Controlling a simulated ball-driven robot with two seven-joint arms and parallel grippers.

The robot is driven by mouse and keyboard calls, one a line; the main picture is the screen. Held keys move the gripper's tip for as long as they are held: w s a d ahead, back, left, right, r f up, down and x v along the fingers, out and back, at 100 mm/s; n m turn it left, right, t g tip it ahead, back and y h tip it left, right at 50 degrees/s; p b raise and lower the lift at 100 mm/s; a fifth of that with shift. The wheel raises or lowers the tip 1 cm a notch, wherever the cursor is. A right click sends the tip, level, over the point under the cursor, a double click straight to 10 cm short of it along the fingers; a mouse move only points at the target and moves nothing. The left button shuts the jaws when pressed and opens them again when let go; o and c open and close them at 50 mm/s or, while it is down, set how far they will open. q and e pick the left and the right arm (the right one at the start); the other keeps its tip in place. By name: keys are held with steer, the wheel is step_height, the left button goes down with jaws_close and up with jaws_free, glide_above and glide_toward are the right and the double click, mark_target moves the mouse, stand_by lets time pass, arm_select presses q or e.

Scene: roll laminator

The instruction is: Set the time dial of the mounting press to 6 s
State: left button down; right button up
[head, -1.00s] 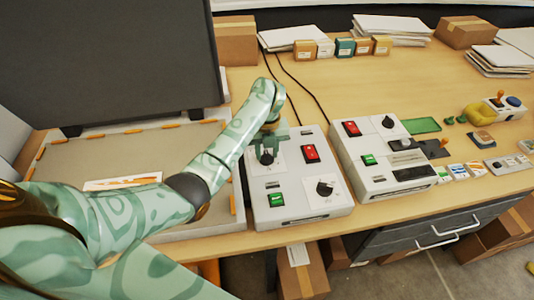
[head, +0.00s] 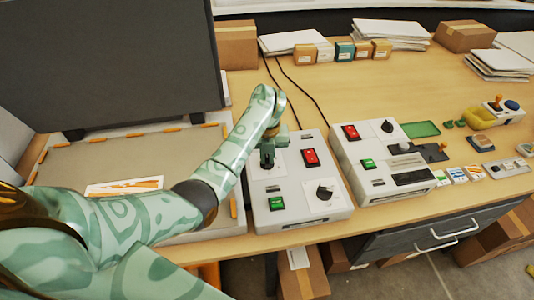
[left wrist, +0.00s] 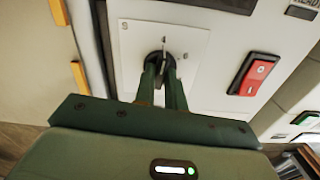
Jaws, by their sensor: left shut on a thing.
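The control box (head: 300,212) of the mounting press stands right of the dark raised lid (head: 110,60). A black dial (head: 267,163) sits on a white plate at the box's upper left. In the left wrist view the dial (left wrist: 160,58) shows between my fingers, with an "S" mark on its plate. My left gripper (head: 268,152) is shut on this dial; the wrist view shows both fingers (left wrist: 162,80) against it. The fingers hide part of the knob, and I cannot read its setting. A second black dial (head: 325,191) is at the lower right. My right gripper is not in view.
The box also has a red switch (head: 311,157) and a green switch (head: 277,203). The laminator (head: 375,155) stands close on the right. Small boxes (head: 345,50) line the back. The table behind the control box is mostly free, crossed by cables.

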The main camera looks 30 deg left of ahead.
mark_target(267, 159)
arm_select(q)
steer(key=m, duration=0.1)
steer(key=m+p, duration=0.1)
steer(key=shift+r+m, duration=0.2)
steer(key=shift+m, duration=0.1)
steer(key=m+p, duration=0.1)
steer(key=m, duration=0.1)
steer(key=shift+m+p, duration=0.35)
steer(key=shift+m, duration=0.05)
steer(key=m+p, duration=0.2)
steer(key=m, duration=0.3)
steer(key=shift+f, duration=0.1)
steer(key=c, duration=1.5)
jaws_free()
steer(key=shift+o, duration=0.2)
step_height(267, 159, up, 16)
steer(key=p, duration=0.5)
steer(key=shift+p, duration=0.3)
